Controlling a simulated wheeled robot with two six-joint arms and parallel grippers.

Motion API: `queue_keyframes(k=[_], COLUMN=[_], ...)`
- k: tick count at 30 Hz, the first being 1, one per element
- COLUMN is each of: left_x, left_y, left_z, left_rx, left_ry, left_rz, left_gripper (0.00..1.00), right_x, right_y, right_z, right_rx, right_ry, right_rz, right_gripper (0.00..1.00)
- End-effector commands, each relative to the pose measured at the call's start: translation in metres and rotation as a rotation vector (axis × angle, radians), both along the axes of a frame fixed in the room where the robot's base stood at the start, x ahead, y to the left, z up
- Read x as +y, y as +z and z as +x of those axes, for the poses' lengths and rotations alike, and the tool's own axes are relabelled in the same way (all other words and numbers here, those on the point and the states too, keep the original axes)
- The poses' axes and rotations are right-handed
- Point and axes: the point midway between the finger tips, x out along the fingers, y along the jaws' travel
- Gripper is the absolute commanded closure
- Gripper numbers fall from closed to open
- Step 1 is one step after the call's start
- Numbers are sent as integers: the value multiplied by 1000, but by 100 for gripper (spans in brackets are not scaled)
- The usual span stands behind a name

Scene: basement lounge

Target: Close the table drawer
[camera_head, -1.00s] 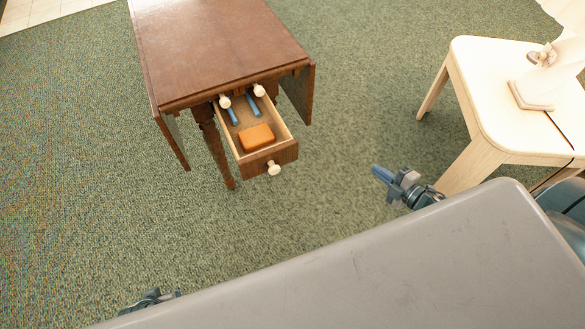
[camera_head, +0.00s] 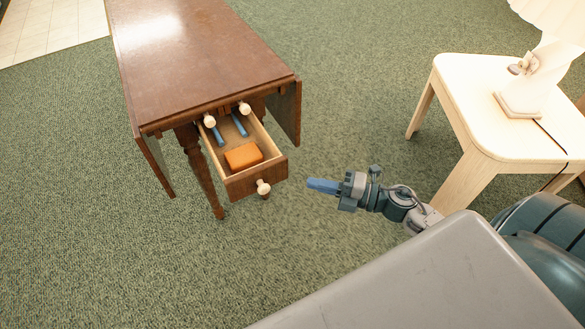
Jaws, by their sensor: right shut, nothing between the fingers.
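The brown wooden table (camera_head: 200,50) stands at the upper left with its drop leaves hanging down. Its drawer (camera_head: 240,182) is pulled out toward me and has a pale round knob (camera_head: 263,187) on its front. Inside the drawer lie an orange block (camera_head: 243,155) and two blue items (camera_head: 239,124) near the back. My right gripper (camera_head: 312,184) is shut and empty, with blue fingertips pointing left. In the picture it is just right of the drawer front, with a gap between them. My left gripper is not in view.
A pale side table (camera_head: 500,85) with a white lamp (camera_head: 535,75) stands at the right, behind my right arm. Green carpet (camera_head: 130,260) is clear in front of and left of the brown table.

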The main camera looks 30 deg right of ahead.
Motion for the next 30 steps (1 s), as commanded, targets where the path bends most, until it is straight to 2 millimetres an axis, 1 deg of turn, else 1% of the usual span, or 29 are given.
queue_keyframes(k=[1,9,12,16,21,30], left_x=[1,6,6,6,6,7], left_y=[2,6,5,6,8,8], left_z=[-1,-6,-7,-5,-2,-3], left_rx=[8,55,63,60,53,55], left_ry=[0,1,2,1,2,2], left_rz=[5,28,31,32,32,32], left_gripper=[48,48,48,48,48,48], right_x=[6,35,34,34,35,34], right_y=[2,2,1,0,0,0], right_z=[7,36,51,64,71,71], right_rx=[-5,-2,-1,1,1,1], right_ry=[-4,-3,-3,-2,-2,-1], right_rz=[5,4,1,1,1,1], right_gripper=[100,100,100,100,100,100])
